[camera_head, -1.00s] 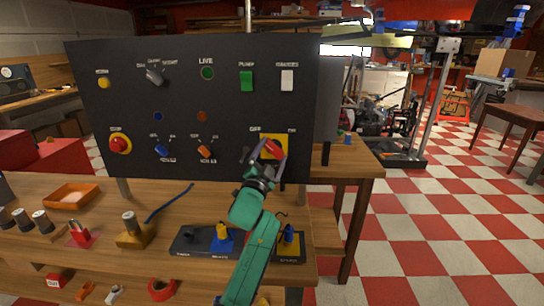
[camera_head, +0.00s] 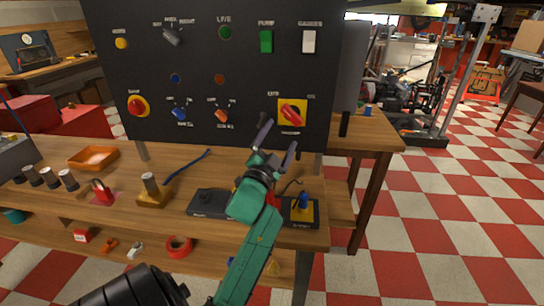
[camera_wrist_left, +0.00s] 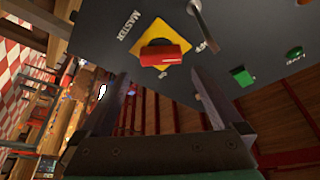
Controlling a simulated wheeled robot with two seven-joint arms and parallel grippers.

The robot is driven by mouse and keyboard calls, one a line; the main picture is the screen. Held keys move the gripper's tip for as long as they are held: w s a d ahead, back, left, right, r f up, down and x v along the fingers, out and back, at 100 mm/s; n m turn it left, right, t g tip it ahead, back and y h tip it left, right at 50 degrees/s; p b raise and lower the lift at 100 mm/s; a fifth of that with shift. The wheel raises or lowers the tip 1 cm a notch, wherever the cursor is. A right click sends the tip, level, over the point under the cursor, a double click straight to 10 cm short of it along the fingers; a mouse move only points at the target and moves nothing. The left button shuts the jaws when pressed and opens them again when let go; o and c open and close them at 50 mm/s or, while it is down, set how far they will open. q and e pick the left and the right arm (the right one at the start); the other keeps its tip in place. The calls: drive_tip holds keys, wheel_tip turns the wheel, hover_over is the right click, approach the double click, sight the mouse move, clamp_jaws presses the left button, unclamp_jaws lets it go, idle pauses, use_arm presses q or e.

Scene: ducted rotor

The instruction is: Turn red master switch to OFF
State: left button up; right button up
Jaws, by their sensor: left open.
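The red master switch (camera_head: 292,114) is a rotary handle on a yellow square plate at the lower right of the black panel (camera_head: 190,75). Its handle lies slanted, from upper left to lower right, in the head view. The OFF label is above left of it and ON above right. In the left wrist view the red handle (camera_wrist_left: 165,55) lies nearly level, beyond my fingertips. My left gripper (camera_head: 279,142) is just below and in front of the switch, open and empty, apart from the handle. It also shows in the left wrist view (camera_wrist_left: 162,82). My right gripper is not in view.
The panel also carries a green PUMP switch (camera_head: 266,41), a white switch (camera_head: 309,41), a red knob (camera_head: 137,106) and blue and orange selectors. A wooden bench (camera_head: 120,212) below holds an orange tray (camera_head: 93,158) and several small parts.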

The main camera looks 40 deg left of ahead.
use_arm(q)
drive_tip(key=b+v, duration=0.1)
drive_tip(key=v, duration=0.5)
drive_tip(key=shift+s, duration=0.2)
drive_tip(key=shift+d, duration=0.1)
